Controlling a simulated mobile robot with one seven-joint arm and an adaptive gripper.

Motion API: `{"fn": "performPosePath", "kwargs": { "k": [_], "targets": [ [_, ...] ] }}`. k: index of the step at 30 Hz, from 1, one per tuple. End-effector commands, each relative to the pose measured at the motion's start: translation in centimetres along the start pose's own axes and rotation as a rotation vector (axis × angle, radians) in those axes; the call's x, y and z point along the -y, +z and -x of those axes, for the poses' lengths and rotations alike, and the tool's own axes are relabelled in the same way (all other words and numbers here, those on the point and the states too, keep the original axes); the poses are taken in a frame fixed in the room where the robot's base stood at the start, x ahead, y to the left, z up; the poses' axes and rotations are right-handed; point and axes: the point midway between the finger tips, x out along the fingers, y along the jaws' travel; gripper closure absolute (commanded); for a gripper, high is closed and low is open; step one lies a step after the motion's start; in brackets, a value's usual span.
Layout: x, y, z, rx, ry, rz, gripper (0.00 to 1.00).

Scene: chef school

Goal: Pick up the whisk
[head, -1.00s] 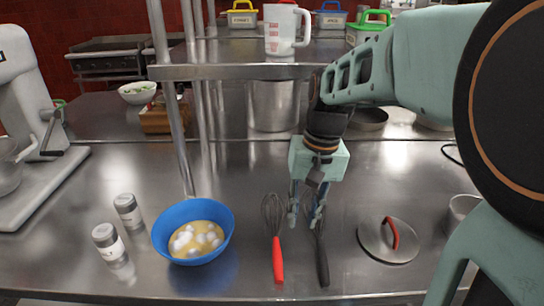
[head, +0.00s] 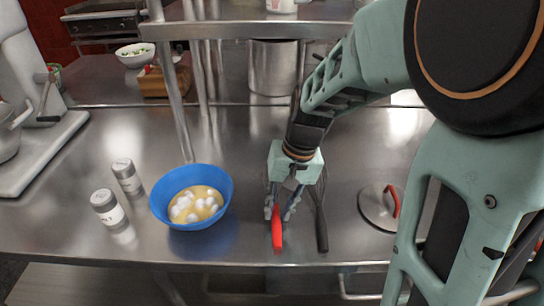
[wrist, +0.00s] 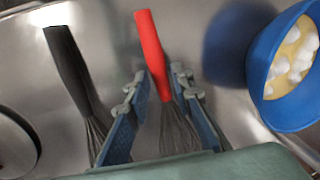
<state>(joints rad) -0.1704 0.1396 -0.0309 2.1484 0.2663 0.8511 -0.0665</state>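The whisk with the red handle (head: 277,233) lies on the steel counter, handle toward the front edge. A second whisk with a black handle (head: 321,230) lies to its right. My gripper (head: 281,212) points down over the red-handled whisk, and its wires are mostly hidden behind it in the head view. In the wrist view, the open fingers of my gripper (wrist: 158,85) stand on either side of the red whisk (wrist: 151,50), near where handle meets wires, with gaps showing. The black whisk (wrist: 68,65) is outside the fingers.
A blue bowl (head: 160,208) with yellow liquid and white lumps stands left of the whisks. Two shakers (head: 108,208) stand further left. A lid with a red handle (head: 372,208) lies to the right. A metal shelf (head: 240,29) spans behind, with a large pot (head: 272,68) beneath it.

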Motion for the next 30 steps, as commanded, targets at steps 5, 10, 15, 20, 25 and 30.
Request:
{"fn": "performPosePath", "kwargs": {
  "k": [5, 10, 15, 20, 25, 30],
  "targets": [
    [-0.04, -0.07, -1.73, -0.001, 0.001, 0.0, 0.79],
    [-0.03, -0.09, -1.78, -0.002, 0.0, 0.0, 0.79],
    [-0.04, -0.09, -1.77, -0.002, 0.0, 0.0, 0.91],
    [-0.04, -0.1, -1.76, -0.002, 0.0, 0.0, 1.0],
    [-0.03, -0.12, -1.73, -0.002, 0.0, 0.0, 1.0],
    [0.03, -0.17, -1.41, -0.002, 0.0, 0.0, 1.0]
  ]
}}
